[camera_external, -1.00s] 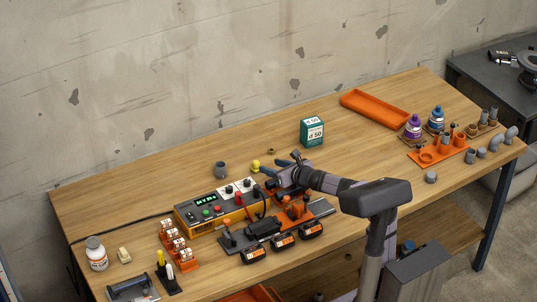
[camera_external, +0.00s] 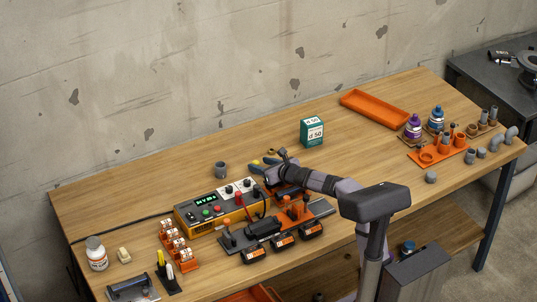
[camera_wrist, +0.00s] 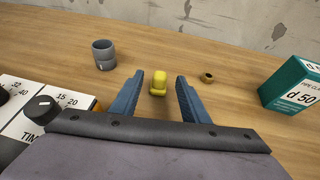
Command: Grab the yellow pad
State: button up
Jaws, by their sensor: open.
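A small yellow pad (camera_wrist: 159,84) stands on the wooden table in the wrist view, between and slightly beyond the two blue fingertips. In the external view the yellow pad (camera_external: 255,162) shows only in part beside my gripper (camera_external: 263,168). In the wrist view my gripper (camera_wrist: 158,82) is open, with one finger on each side of the pad's line. Nothing is held. I cannot tell whether the fingertips are level with the pad.
A grey pipe fitting (camera_wrist: 104,54) stands left of the pad and a small brass nut (camera_wrist: 207,78) lies to its right. A green box (camera_wrist: 294,86) is further right. The control unit (camera_external: 222,206) is at the left. Table beyond the pad is clear.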

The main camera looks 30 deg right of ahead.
jog(key=shift+w+f, duration=0.1)
jog(key=shift+w, duration=0.1)
grip_shut()
notch_tip(320, 180, up, 10)
jog(key=p, duration=0.9)
jog(key=shift+p, duration=0.35)
